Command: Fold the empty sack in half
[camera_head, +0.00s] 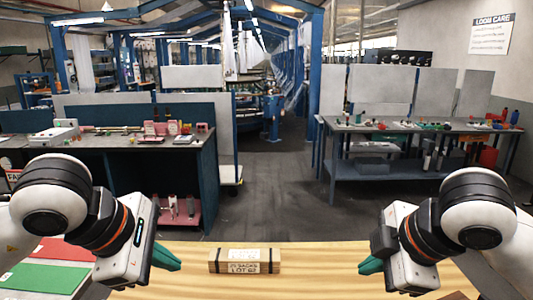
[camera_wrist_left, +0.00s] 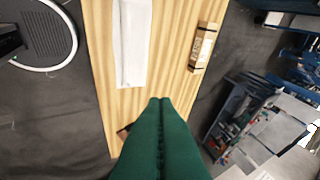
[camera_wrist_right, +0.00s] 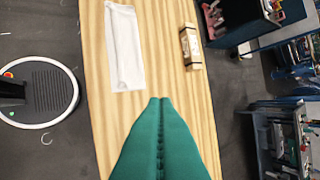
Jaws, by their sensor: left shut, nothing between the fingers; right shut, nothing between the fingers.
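The white sack (camera_wrist_right: 124,48) lies flat on the wooden table as a long, narrow sheet with faint creases along its edges. It also shows in the left wrist view (camera_wrist_left: 131,45), where its far end is cut off by the frame. The head view does not show it. My left gripper (camera_head: 167,260) is shut and empty above the left part of the table, its green fingers pressed together. My right gripper (camera_head: 372,266) is shut and empty above the right part. Both grippers are apart from the sack.
A strapped cardboard bundle labelled as sacks (camera_head: 244,261) lies near the table's far edge, beside the sack. Red and green panels (camera_head: 45,277) are at the lower left. Workbenches (camera_head: 420,130) stand beyond.

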